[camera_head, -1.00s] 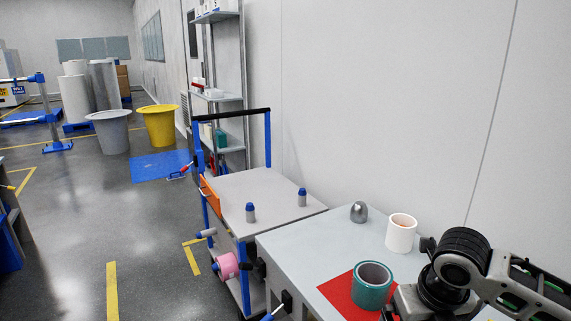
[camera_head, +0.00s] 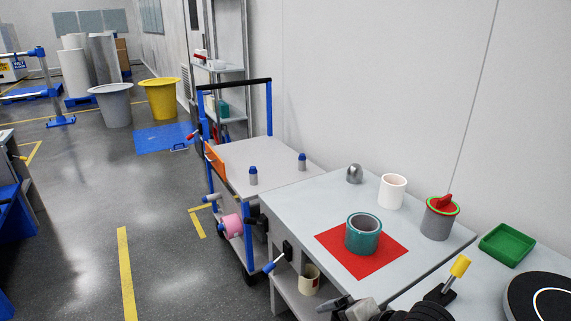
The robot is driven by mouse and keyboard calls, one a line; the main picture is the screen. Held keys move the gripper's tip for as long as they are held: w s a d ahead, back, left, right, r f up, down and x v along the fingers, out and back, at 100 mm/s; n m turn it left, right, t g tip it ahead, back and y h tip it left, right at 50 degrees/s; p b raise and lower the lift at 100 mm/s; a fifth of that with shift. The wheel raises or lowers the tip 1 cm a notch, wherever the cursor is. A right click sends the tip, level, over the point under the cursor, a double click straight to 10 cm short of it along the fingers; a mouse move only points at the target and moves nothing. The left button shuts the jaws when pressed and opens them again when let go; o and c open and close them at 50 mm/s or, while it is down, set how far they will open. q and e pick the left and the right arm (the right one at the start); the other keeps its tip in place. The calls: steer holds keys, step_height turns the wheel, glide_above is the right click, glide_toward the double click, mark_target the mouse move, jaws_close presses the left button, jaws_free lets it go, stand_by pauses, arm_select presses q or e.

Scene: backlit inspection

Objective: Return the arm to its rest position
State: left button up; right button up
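Part of my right arm shows at the bottom edge, right of centre, with a black rounded joint. What looks like my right gripper (camera_head: 345,304) is cut off by the frame's bottom edge, so its opening is hidden. It is in front of the near side of the grey table (camera_head: 300,205), apart from the teal ring-shaped cylinder (camera_head: 364,243). That cylinder stands upright on a red square mat (camera_head: 390,262). My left gripper is not in view.
A white cup (camera_head: 392,192), a grey metal dome (camera_head: 354,174) and a grey canister with a red-green top (camera_head: 438,222) stand on the table. A green tray (camera_head: 507,245), a yellow-tipped tool (camera_head: 460,267) and a black disc (camera_head: 540,297) are at right. A cart (camera_head: 270,165) adjoins.

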steer(key=s+d+f+m+t+h, duration=0.1)
steer(key=s+d+f+m+t, duration=0.1)
steer(key=s+m, duration=0.4)
steer(key=s+d+f+m+t+h, duration=0.1)
steer(key=s+f+m, duration=0.4)
steer(key=m, duration=1.1)
steer(key=shift+s+d+t, duration=0.35)
steer(key=shift+d+t, duration=0.2)
steer(key=shift+t, duration=0.55)
